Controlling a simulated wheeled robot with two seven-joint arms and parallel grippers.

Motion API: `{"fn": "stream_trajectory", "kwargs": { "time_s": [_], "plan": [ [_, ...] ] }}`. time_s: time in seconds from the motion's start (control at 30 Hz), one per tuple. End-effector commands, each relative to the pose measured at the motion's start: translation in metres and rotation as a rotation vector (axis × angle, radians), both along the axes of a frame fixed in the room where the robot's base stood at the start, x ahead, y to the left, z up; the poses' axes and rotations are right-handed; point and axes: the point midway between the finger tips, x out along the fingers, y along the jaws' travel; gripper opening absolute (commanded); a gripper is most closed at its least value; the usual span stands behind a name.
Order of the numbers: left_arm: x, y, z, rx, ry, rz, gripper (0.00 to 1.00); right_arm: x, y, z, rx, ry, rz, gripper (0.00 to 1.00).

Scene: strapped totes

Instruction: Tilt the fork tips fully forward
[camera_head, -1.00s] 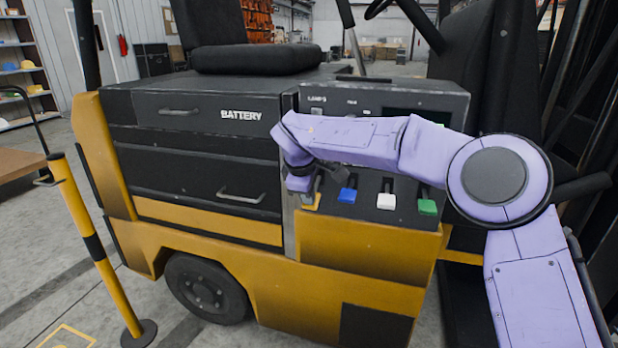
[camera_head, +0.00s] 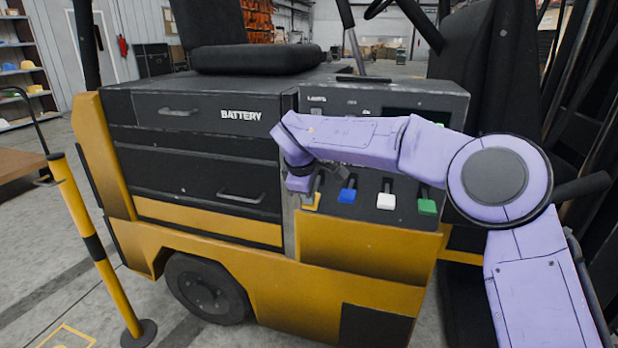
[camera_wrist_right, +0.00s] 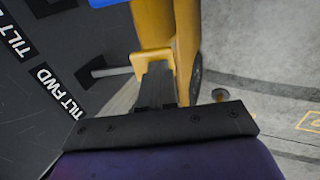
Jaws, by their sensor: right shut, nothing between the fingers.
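The yellow-handled lever (camera_head: 312,202) is the leftmost in a row of coloured levers on the forklift's side panel. In the right wrist view its rod and yellow knob (camera_wrist_right: 144,61) stand out from the dark panel, beside the "TILT FWD" label (camera_wrist_right: 57,92). My right gripper (camera_wrist_right: 155,80) is shut and empty, with its tips right at the yellow knob. Whether they touch it I cannot tell. In the head view my purple right arm reaches across the panel and its wrist partly hides the gripper and the lever's upper part. My left gripper is out of view.
Blue (camera_head: 347,195), white (camera_head: 386,201) and green (camera_head: 427,207) levers stand to the right of the yellow one. The battery drawers (camera_head: 200,160) with handles lie to the left. A yellow-black post (camera_head: 95,245) stands on the floor at the left.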

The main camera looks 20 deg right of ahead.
Motion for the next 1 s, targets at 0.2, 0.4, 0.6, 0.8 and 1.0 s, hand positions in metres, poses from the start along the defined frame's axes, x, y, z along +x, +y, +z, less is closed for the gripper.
{"fn": "stream_trajectory", "kwargs": {
  "time_s": [0.2, 0.4, 0.6, 0.8, 1.0],
  "plan": [
    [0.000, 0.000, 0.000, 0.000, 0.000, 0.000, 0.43, -0.001, -0.001, -0.004, -0.002, 0.007, -0.003, 0.00],
    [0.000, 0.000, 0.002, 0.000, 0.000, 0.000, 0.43, -0.002, 0.001, 0.004, -0.001, 0.004, -0.002, 0.00],
    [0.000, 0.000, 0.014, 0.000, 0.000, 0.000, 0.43, -0.010, 0.013, 0.045, -0.002, -0.002, 0.001, 0.00],
    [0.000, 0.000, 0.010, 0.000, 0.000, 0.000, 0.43, -0.024, 0.025, 0.089, -0.003, -0.004, 0.000, 0.00],
    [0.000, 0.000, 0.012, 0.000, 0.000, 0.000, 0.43, -0.034, 0.034, 0.121, -0.002, -0.002, 0.001, 0.00]
  ]
}}
